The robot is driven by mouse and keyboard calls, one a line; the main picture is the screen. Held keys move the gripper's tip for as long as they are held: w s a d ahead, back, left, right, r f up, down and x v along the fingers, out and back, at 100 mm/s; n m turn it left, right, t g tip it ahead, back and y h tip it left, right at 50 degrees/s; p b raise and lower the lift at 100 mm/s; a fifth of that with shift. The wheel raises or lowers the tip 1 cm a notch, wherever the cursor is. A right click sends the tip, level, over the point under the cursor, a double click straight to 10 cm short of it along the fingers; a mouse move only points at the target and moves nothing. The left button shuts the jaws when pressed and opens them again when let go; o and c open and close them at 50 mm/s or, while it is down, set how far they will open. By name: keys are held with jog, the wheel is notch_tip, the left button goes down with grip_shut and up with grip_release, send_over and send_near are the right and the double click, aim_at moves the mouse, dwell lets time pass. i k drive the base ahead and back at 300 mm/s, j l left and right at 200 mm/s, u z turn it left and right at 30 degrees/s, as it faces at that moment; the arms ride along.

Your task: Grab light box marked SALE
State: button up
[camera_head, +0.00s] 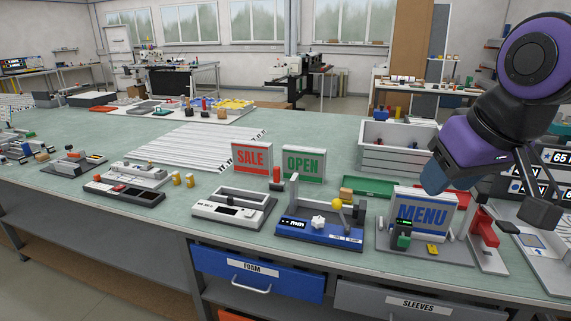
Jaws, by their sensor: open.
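A larger light box marked MENU (422,214), with blue letters, stands on a grey fixture further right. My gripper (521,210) is at the right side of the picture, open and empty, with its fingers pointing down above the right end of the bench. It is well apart from the SALE box.
A grey device (234,208) and a blue-based fixture (319,226) stand in front of the SALE and OPEN boxes. White strips (195,147) lie left of SALE. A grey crate (397,150) and a green tray (367,186) are right of OPEN. Drawers (258,272) front the bench.

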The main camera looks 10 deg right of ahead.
aim_at(256, 158)
jog(key=i+j+z, duration=0.1)
jog(key=i+j, duration=0.15)
jog(key=i+j+z, duration=0.15)
jog(key=j, duration=0.35)
jog(key=i+j+z, duration=0.1)
jog(key=i+j, duration=0.2)
jog(key=i+j+z, duration=0.15)
jog(key=j, duration=0.35)
jog(key=i+j+z, duration=0.1)
jog(key=j, duration=0.35)
jog(key=i+j+z, duration=0.15)
jog(key=j, duration=0.3)
jog(key=i+j+z, duration=0.1)
jog(key=i+j, duration=0.15)
jog(key=j, duration=0.2)
jog(key=i+j+z, duration=0.15)
jog(key=j, duration=0.35)
